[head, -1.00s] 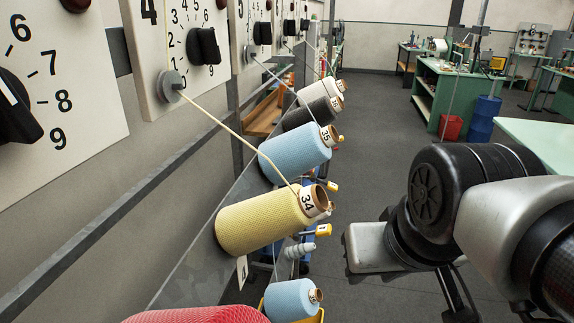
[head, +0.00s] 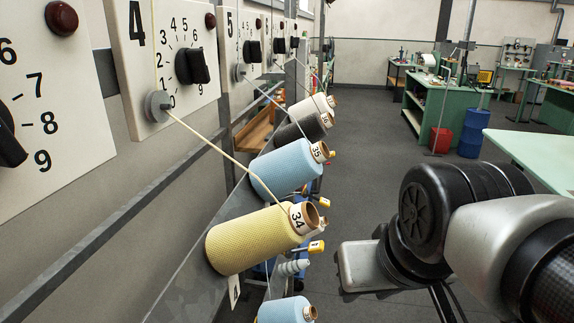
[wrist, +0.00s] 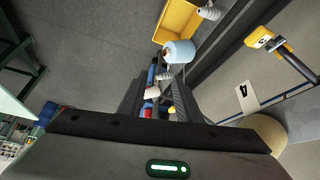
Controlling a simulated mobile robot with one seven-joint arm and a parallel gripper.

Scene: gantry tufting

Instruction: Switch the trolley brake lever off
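I cannot make out the trolley brake lever in either view. In the wrist view a yellow bin (wrist: 180,18) holds or adjoins a light blue cone (wrist: 180,52), with smaller cones and bits of blue and red below it. Whether these belong to the trolley I cannot tell. In the head view a little blue shows behind the yellow cone (head: 252,240), mostly hidden. My arm reaches in from the right in the head view, its end low beside the cone rack. My gripper's body fills the bottom of the wrist view, with a green light.
Numbered dial panels (head: 165,60) line the left wall, with threads running down to a sloping row of cones. A yellow-headed peg (wrist: 265,38) sticks out near the gripper. Green benches (head: 440,110), a red bin (head: 441,140) and a blue drum (head: 474,133) stand behind. Grey floor is clear between.

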